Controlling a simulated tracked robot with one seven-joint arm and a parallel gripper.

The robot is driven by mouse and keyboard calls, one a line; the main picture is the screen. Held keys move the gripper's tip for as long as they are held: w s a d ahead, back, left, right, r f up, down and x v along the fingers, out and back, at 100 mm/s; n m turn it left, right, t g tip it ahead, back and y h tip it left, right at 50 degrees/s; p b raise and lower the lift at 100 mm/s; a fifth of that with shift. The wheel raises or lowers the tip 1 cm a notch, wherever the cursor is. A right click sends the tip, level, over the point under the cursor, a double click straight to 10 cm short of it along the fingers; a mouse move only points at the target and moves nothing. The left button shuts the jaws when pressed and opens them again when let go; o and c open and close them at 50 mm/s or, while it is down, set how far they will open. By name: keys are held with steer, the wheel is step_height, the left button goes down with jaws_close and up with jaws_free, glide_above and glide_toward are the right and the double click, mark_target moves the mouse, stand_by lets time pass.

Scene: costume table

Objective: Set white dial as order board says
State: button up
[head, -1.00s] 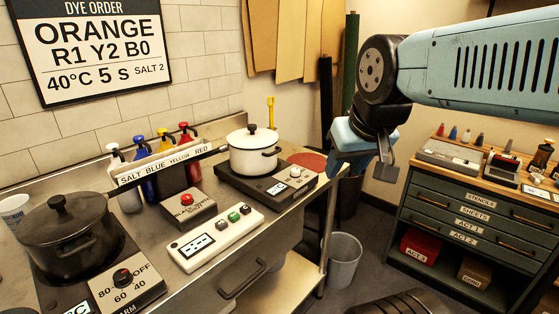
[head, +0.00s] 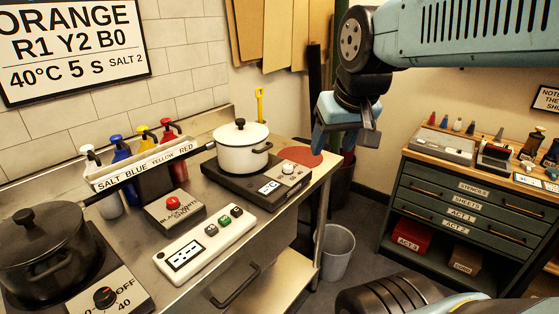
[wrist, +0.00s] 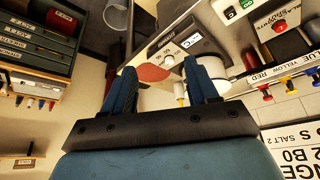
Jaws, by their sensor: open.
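The order board (head: 75,50) on the wall reads ORANGE, R1 Y2 B0, 40°C, 5 s, SALT 2. The white pot (head: 242,148) stands on a dark hotplate (head: 243,186) at the far end of the steel counter. The hotplate's front panel has a small display and a pale dial (head: 288,169); its setting is too small to read. My gripper (head: 345,140) is open and empty, right of the white pot and above the counter's end, apart from the dial. In the wrist view my fingers (wrist: 160,68) stand apart, with the hotplate panel (wrist: 172,45) beyond them.
A black pot (head: 42,245) stands on a near-left hotplate with a black dial (head: 105,297). Several dye bottles stand in a labelled rack (head: 150,165). A red button box (head: 175,208) and white timer panel (head: 208,242) lie between. A bin (head: 338,252) stands on the floor.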

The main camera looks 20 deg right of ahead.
steer(key=w+g, duration=0.3)
steer(key=w, duration=1)
steer(key=m+g, duration=0.2)
glide_above(287, 166)
step_height(287, 166, down, 7)
step_height(287, 166, down, 13)
steer(key=shift+s+d+f, duration=0.1)
steer(key=shift+d, duration=0.05)
steer(key=shift+c, duration=0.4)
steer(key=c, duration=0.9)
steer(key=shift+a, duration=0.2)
steer(key=shift+c, duration=0.3)
steer(key=shift+d, duration=0.1)
